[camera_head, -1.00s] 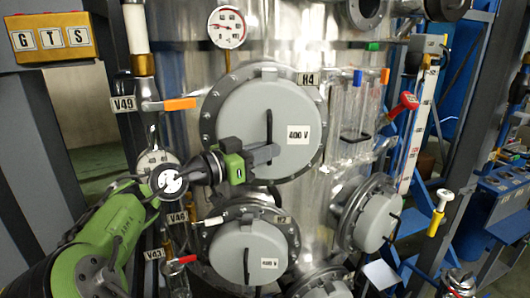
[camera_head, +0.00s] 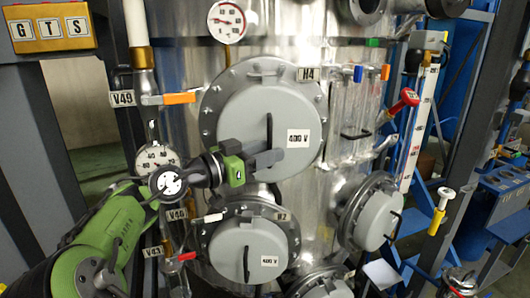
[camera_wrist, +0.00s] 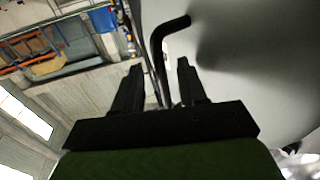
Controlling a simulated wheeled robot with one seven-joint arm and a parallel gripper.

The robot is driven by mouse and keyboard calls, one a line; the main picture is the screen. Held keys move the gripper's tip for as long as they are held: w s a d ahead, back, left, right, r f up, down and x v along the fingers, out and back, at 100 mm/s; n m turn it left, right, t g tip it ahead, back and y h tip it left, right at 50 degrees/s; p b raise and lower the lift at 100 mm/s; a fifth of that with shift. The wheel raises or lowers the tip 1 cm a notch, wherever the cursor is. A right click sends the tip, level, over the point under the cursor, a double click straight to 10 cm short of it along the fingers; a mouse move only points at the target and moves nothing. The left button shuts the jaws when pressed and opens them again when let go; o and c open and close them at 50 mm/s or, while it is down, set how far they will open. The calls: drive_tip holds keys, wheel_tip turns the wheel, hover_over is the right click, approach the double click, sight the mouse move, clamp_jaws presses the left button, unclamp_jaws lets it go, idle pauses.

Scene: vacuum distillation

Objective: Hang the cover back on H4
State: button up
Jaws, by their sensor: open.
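The grey round cover (camera_head: 235,105) with a "400 V" label sits on the bolted flange marked H4 (camera_head: 307,74), upright and facing me. Its black bar handle (camera_head: 269,128) stands vertically near the middle of the cover. My gripper (camera_head: 268,158) is at the lower end of this handle. In the wrist view the handle (camera_wrist: 160,52) rises between the two fingers of my gripper (camera_wrist: 158,82), which are open with gaps beside it. The cover's grey face (camera_wrist: 240,60) fills the right of that view. Whether the cover is fully seated cannot be told.
A second grey cover (camera_head: 248,252) sits just below, marked H2, and another (camera_head: 377,220) at lower right. An orange-handled valve (camera_head: 180,98), a gauge (camera_head: 157,158) and a red-handled valve (camera_head: 408,97) stick out nearby. Clear glass tubes (camera_head: 350,105) stand right of H4.

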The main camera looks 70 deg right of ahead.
drive_tip(key=v, duration=1.5)
drive_tip(key=shift+w+a, duration=0.2)
drive_tip(key=shift+a, duration=0.15)
drive_tip(key=shift+d, duration=0.1)
wheel_tip(320, 180, down, 18)
drive_tip(key=d+n+t+y, duration=0.1)
drive_tip(key=n+t+y, duration=0.8)
drive_tip(key=n, duration=0.2)
drive_tip(key=s+a+n+t+y, duration=0.3)
drive_tip(key=a+n, duration=0.3)
drive_tip(key=a, duration=0.6)
drive_tip(key=s+a+n+t+y, duration=0.3)
drive_tip(key=a+n, duration=0.4)
drive_tip(key=a, duration=0.5)
drive_tip(key=shift+s+a+f+y, duration=0.25)
drive_tip(key=shift+s+f+y, duration=0.2)
drive_tip(key=shift+s, duration=0.35)
